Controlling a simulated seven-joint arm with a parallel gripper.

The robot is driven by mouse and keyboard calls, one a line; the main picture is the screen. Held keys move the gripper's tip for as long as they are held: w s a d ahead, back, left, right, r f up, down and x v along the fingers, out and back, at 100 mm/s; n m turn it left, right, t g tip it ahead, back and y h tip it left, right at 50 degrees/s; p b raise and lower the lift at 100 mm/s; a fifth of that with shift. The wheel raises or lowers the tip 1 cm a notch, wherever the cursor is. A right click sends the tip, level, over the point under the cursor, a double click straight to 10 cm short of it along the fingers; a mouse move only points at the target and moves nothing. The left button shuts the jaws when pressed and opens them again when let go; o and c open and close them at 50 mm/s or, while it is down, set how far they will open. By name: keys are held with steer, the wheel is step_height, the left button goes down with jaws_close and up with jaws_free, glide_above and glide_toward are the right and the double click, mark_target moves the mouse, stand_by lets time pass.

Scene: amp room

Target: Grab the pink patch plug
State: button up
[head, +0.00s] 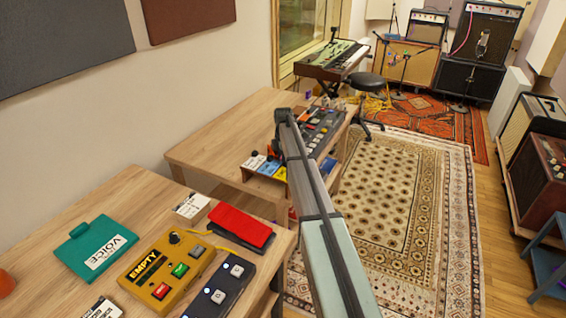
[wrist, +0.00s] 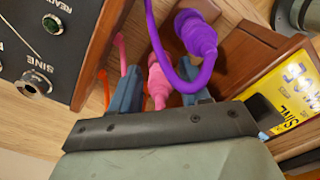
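The pink patch plug (wrist: 157,82) shows in the wrist view, with a pink cable beside it at its left. My gripper (wrist: 162,84) has its two blue fingers apart, one on each side of the plug. Narrow gaps seem to show between the plug and both fingers, so I see no firm hold. The plug's lower end is hidden behind the gripper's dark edge. In the head view my arm reaches over the far wooden table, and I cannot make out the pink plug there.
A purple plug (wrist: 195,36) with a looping cable stands close behind the right finger. An orange cable (wrist: 104,88) is left of the left finger. A black jack panel (wrist: 35,60) and a yellow card (wrist: 292,88) flank the gripper. Several pedals lie on the near table (head: 60,215).

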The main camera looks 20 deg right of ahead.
jaws_close()
stand_by(0.3)
